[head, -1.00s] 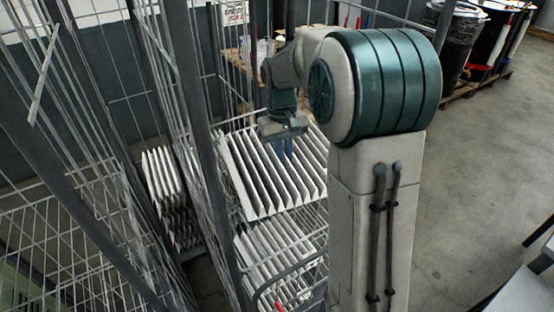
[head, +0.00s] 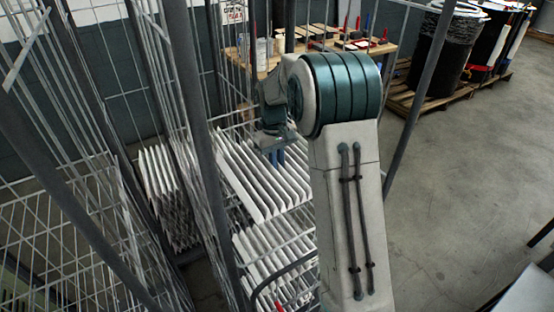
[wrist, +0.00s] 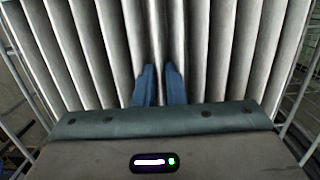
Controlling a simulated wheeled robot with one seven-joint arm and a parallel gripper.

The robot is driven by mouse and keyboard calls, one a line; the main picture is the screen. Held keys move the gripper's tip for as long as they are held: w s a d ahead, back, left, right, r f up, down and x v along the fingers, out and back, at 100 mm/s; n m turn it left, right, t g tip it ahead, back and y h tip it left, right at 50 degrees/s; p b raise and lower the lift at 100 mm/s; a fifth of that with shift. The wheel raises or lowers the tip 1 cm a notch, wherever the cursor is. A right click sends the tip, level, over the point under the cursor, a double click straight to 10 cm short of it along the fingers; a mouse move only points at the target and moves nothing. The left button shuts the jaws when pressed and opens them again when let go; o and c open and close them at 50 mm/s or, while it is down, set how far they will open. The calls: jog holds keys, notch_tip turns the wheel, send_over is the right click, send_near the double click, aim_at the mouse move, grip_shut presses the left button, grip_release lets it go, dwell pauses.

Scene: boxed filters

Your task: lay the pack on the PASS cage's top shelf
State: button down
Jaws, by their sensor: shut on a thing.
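The pack is a white pleated filter block (head: 240,178) in the upper part of a grey wire cage (head: 202,130). My gripper (head: 277,158) reaches in from above at the pack's far side. In the wrist view its two blue fingers (wrist: 160,75) are close together on a pleat near the middle of the pack (wrist: 90,50), shut on it. The pleats fill most of that view. The shelf under the pack is mostly hidden, so I cannot tell whether the pack touches it. No PASS label is readable.
Another white pleated pack (head: 265,255) lies lower in the cage. A further pleated stack (head: 166,195) stands to the left behind mesh. Cage posts and mesh surround my arm closely. A wooden table (head: 240,62) stands behind; the floor (head: 455,160) at right is clear.

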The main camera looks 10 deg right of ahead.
jog(key=shift+f, duration=0.6)
jog(key=shift+f+b, duration=0.25)
jog(key=shift+b, duration=0.05)
jog(key=c, duration=1.8)
grip_release()
jog(key=shift+r, duration=0.15)
jog(key=shift+r+p, duration=1.65)
jog(key=shift+r, duration=0.5)
